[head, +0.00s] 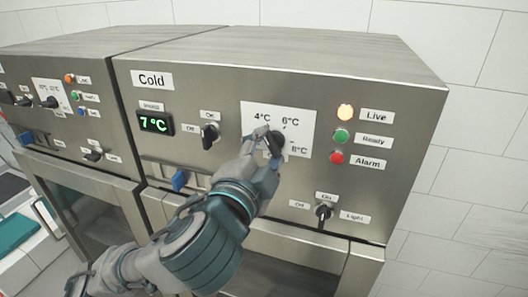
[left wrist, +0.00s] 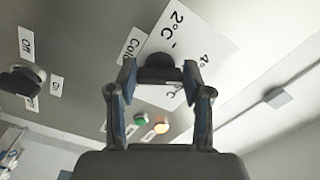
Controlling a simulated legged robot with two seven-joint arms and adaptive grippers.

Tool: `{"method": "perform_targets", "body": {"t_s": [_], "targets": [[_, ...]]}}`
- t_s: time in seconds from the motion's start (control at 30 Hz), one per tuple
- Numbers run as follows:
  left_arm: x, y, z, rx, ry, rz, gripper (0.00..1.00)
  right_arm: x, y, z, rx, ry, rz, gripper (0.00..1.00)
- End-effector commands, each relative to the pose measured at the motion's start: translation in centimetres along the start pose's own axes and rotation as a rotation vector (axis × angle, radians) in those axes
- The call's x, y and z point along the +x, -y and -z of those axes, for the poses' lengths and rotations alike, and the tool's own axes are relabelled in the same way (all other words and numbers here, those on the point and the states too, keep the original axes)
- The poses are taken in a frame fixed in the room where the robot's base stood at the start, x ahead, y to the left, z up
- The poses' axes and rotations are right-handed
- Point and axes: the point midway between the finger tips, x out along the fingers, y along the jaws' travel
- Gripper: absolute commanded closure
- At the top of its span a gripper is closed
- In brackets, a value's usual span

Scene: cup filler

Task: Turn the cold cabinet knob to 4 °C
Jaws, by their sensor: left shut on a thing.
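The cold cabinet (head: 230,75) is a grey metal unit with a "Cold" label and a green display (head: 156,123) reading 7 °C. The black temperature knob (head: 275,143) sits on a white dial plate (head: 302,118), where 4 °C, 6 °C and 8 °C show. My left gripper (head: 268,142) is at the knob, its fingers on either side. In the left wrist view the knob (left wrist: 160,70) lies between the fingertips (left wrist: 160,82), which are shut on it. The gripper hides the lower left of the dial. The knob's exact pointing is hard to tell. My right gripper is out of view.
A black on/off switch (head: 209,136) is left of the dial, and a light switch (head: 323,212) is below right. A similar cabinet (head: 60,120) stands at left.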

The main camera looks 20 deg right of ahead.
Motion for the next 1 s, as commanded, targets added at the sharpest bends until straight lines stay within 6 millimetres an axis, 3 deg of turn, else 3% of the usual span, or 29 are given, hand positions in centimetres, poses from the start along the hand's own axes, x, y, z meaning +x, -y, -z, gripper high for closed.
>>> {"method": "perform_targets", "body": {"t_s": [0.47,0.5,0.6,1.0], "targets": [[0.2,0.0,-0.1,-0.015,0.004,0.0,0.85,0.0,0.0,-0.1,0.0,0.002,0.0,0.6],[0.2,0.1,-0.1,-0.015,0.004,0.001,0.45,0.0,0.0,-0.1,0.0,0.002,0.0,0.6],[0.1,0.1,-0.1,-0.015,0.003,0.001,0.25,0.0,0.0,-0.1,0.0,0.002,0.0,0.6],[-1.0,0.1,0.0,-0.014,-0.001,0.003,0.25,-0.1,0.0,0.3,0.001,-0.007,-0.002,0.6]]}}
